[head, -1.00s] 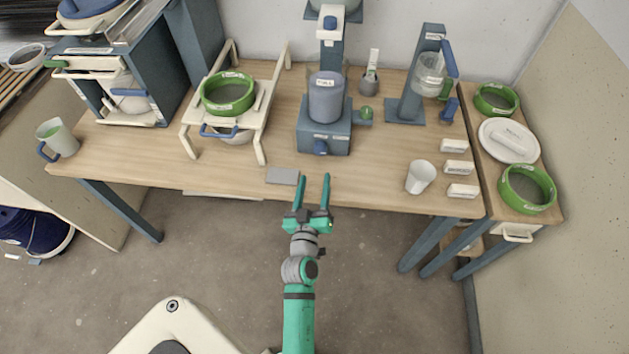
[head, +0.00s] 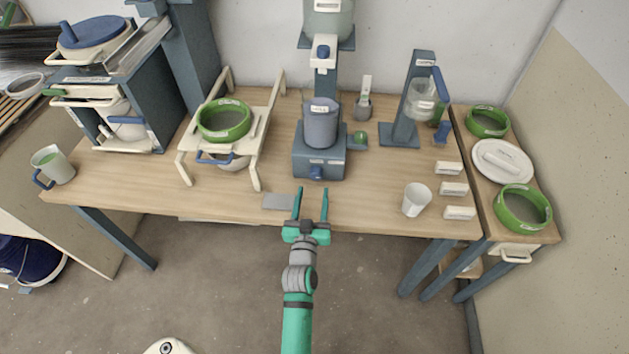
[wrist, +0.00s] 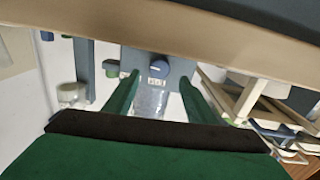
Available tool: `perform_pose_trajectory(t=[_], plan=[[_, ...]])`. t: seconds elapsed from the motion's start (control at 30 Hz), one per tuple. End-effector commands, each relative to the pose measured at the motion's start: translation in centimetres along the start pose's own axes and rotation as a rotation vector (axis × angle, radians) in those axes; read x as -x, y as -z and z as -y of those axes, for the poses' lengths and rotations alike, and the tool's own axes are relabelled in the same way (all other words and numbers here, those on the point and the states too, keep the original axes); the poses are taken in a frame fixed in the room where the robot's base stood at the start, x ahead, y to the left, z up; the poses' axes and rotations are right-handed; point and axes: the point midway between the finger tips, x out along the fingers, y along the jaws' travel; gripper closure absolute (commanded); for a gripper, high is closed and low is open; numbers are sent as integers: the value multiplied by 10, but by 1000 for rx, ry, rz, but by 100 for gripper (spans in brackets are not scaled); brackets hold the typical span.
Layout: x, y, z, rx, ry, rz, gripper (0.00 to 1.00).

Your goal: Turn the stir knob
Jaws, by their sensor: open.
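A small blue knob (head: 316,173) sits on the front of the blue-grey base (head: 304,165) under a grey-blue bucket (head: 321,127). The wrist view shows a blue knob (wrist: 159,66) on that base with a pale label beside it, too small to read. A second blue knob (head: 323,52) sits higher on the same stand. My gripper (head: 311,191) is open and empty at the table's front edge, short of the lower knob. In the wrist view that knob appears between the green fingertips (wrist: 160,76), farther off.
A flat grey pad (head: 278,202) lies left of my gripper. A white cup (head: 416,200) and several pale labelled blocks stand to the right. A cream rack (head: 256,178) holding a green ring (head: 224,120) stands left.

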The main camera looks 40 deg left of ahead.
Motion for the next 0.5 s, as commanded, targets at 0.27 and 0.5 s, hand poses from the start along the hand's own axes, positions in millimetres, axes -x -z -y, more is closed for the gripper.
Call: perform_pose_trajectory(t=[0.27, 0.5], plan=[[-42, 1, 0, 1, 0, -1, 49], [-58, 1, 0, 1, 0, -1, 49]])
